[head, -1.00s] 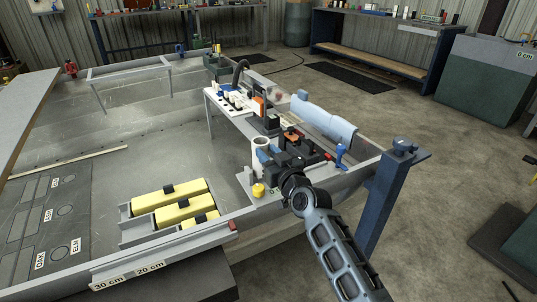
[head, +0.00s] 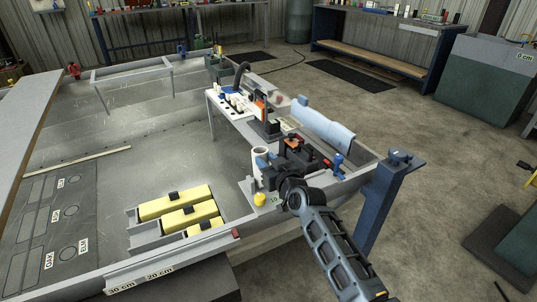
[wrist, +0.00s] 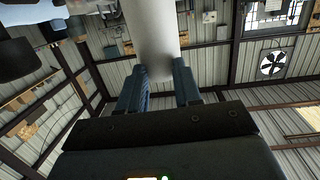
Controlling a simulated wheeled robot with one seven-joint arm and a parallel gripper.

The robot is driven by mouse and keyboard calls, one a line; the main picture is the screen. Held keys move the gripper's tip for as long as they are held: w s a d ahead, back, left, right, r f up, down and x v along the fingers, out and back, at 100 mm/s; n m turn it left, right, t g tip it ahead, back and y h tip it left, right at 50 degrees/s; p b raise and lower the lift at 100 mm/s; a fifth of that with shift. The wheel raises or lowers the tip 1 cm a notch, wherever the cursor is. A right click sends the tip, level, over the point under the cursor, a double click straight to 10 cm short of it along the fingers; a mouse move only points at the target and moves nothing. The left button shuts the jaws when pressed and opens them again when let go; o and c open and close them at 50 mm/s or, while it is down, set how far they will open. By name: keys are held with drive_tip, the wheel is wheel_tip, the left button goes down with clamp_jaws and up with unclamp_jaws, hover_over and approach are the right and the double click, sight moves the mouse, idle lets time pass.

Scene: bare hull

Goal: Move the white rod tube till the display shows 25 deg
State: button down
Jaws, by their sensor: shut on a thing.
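The white rod tube (head: 260,154) stands about upright at the near-right corner of the hull, with its open top showing. My gripper (head: 262,166) reaches it from the right, with blue fingers at the tube's side. In the wrist view the tube (wrist: 153,38) passes between the two fingers (wrist: 160,84), which are shut on it. The tube's lower end is partly hidden in the head view. A small plate with faint green marks (head: 275,199) sits by a yellow knob (head: 260,199); I cannot read any angle on it.
Yellow blocks (head: 176,201) lie in grey trays left of the tube. A white rack (head: 234,103) and dark tools stand behind it. A pale blue roll (head: 324,128) and a blue post (head: 385,205) are to the right. The hull floor at left is largely clear.

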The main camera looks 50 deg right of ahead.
drive_tip(key=shift+w+d+r+g+y+p, duration=0.25)
drive_tip(key=shift+w+g+p, duration=0.25)
drive_tip(key=shift+p, duration=1.2)
drive_tip(key=shift+w+r+g+y+p, duration=0.15)
drive_tip(key=shift+w+r+g+p, duration=0.3)
drive_tip(key=shift+p, duration=1.2)
drive_tip(key=shift+w+d+f+g+p, duration=0.15)
drive_tip(key=shift+w+g+p, duration=0.3)
drive_tip(key=shift+p, duration=0.35)
drive_tip(key=shift+w+d+f+g, duration=0.1)
drive_tip(key=shift+f+g, duration=0.15)
drive_tip(key=shift+g, duration=0.05)
drive_tip(key=c, duration=0.8)
unclamp_jaws()
approach(264, 155)
drive_tip(key=x, duration=0.3)
